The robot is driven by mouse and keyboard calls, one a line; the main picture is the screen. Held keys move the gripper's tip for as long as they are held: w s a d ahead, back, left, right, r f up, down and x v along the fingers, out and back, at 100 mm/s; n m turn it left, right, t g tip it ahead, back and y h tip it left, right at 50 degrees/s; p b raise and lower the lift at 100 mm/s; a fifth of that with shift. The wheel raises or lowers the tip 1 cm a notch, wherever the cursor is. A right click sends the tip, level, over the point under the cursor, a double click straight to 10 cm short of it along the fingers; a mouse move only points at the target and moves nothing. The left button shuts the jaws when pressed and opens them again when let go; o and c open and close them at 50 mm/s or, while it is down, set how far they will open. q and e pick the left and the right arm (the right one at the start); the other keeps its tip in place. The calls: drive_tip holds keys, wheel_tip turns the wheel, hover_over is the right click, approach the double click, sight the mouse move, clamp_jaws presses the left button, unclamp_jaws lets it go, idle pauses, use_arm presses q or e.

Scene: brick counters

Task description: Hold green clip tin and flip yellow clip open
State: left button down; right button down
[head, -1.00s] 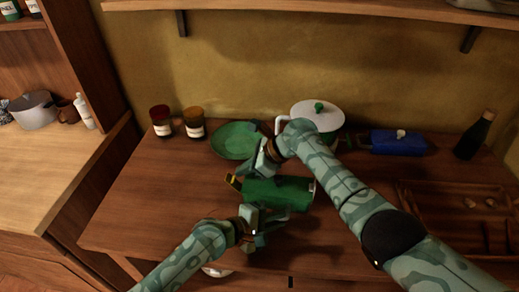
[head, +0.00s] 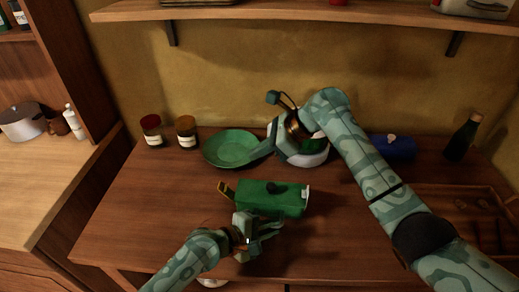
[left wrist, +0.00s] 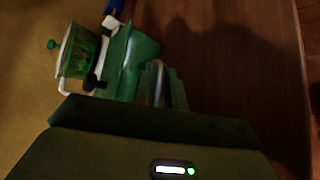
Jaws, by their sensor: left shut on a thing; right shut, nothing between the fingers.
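The green clip tin (head: 265,200) lies on the wooden counter, with a black knob on its top. A yellow clip (head: 225,188) juts out from its left end, and a pale clip (head: 306,193) sits at its right end. My left gripper (head: 262,232) is shut on the tin from its near side. The tin also shows in the left wrist view (left wrist: 144,50), in front of the fingers. My right gripper (head: 260,153) is shut and empty, behind the tin and apart from it, over the edge of the green plate.
The green plate (head: 228,146) lies behind the tin, and two jars (head: 187,133) stand left of it. A white-lidded pot (head: 300,158) is partly hidden by my right arm. A blue box (head: 392,147), a dark bottle (head: 462,138) and a wooden tray (head: 470,190) are at right. The counter left of the tin is clear.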

use_arm(q)
drive_tip(key=c, duration=1.4)
unclamp_jaws()
drive_tip(key=shift+o, duration=0.2)
